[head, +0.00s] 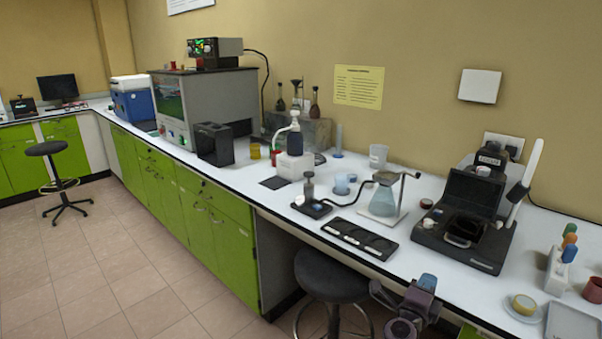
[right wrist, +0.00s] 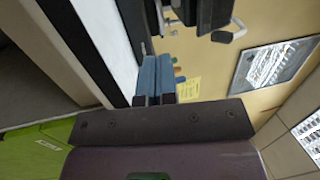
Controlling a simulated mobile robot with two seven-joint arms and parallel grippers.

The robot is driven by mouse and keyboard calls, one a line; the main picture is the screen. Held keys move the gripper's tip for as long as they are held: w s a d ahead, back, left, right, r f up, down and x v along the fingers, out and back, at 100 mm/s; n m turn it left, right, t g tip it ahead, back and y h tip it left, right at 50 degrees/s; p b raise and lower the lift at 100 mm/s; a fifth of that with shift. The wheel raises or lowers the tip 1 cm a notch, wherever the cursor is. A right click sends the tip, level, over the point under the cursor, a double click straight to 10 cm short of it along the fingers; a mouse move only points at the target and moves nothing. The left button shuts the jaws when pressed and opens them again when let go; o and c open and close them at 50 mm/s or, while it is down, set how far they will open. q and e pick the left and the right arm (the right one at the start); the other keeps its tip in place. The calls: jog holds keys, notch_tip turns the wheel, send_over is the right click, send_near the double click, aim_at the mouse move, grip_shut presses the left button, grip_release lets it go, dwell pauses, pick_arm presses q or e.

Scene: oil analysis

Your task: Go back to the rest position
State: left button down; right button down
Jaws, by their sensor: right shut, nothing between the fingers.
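My right gripper (head: 427,283) is at the bottom of the head view, in front of the bench edge and to the right of the dark stool. Its blue fingers point up and away, and it holds nothing. In the right wrist view the two blue fingers (right wrist: 157,78) lie side by side, shut, with no object between them. My left gripper is in neither view.
The white bench top (head: 455,285) runs along the wall. Near my right gripper are a black tray (head: 360,239), a flask (head: 383,200) on a stand and a black instrument (head: 470,215). A dark stool (head: 331,275) stands close to its left. The tiled floor (head: 110,265) is open at left.

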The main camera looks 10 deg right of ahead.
jog(key=a+r+n+t+y, duration=0.25)
jog(key=a+n+y, duration=0.3)
jog(key=n, duration=0.35)
jog(key=a+r+n+t+y, duration=0.1)
jog(key=a+n+t+y, duration=0.3)
jog(key=n+y, duration=0.3)
jog(key=s+f+n+g, duration=0.3)
jog(key=s+f, duration=0.3)
jog(key=s, duration=0.4)
jog(key=s+d+f+n+g, duration=0.1)
jog(key=s+f+n+g, duration=0.2)
jog(key=s+f, duration=0.4)
jog(key=s+f+n+g+y, duration=0.1)
jog(key=s+f+n+g, duration=0.2)
jog(key=s, duration=1.1)
notch_tip(320, 180, down, 4)
jog(key=shift+s+d+f+n+g, duration=0.25)
jog(key=shift+n+g, duration=0.1)
jog(key=shift+n, duration=0.85)
